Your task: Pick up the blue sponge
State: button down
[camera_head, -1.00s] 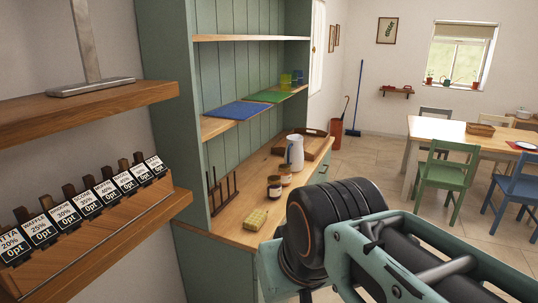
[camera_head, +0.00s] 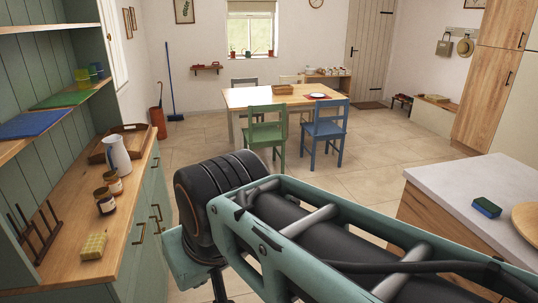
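A small blue sponge (camera_head: 487,207) with a dark green side lies on the pale top of the counter (camera_head: 450,182) at the right. It is near the counter's left part, beside a round wooden board. My arm crosses the lower middle of the view, to the left of the sponge and apart from it. My gripper's fingers do not show, so I cannot see what they hold.
A yellow sponge (camera_head: 93,246), two jars and a white jug (camera_head: 117,155) stand on the wooden cabinet top at left. The round wooden board (camera_head: 527,218) is at the right edge. Open tiled floor lies between the cabinet, the dining table (camera_head: 245,98) and the counter.

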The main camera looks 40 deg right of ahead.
aim_at(483, 204)
jog(key=z, duration=2.85)
jog(key=l+u, duration=0.1)
jog(key=u, duration=3.5)
jog(key=k+l+u, duration=0.1)
jog(key=k, duration=0.2)
jog(key=k+l+u, duration=0.15)
jog(key=k+l, duration=0.15)
jog(key=k, duration=0.25)
jog(key=k+l, duration=0.15)
jog(key=k, duration=0.2)
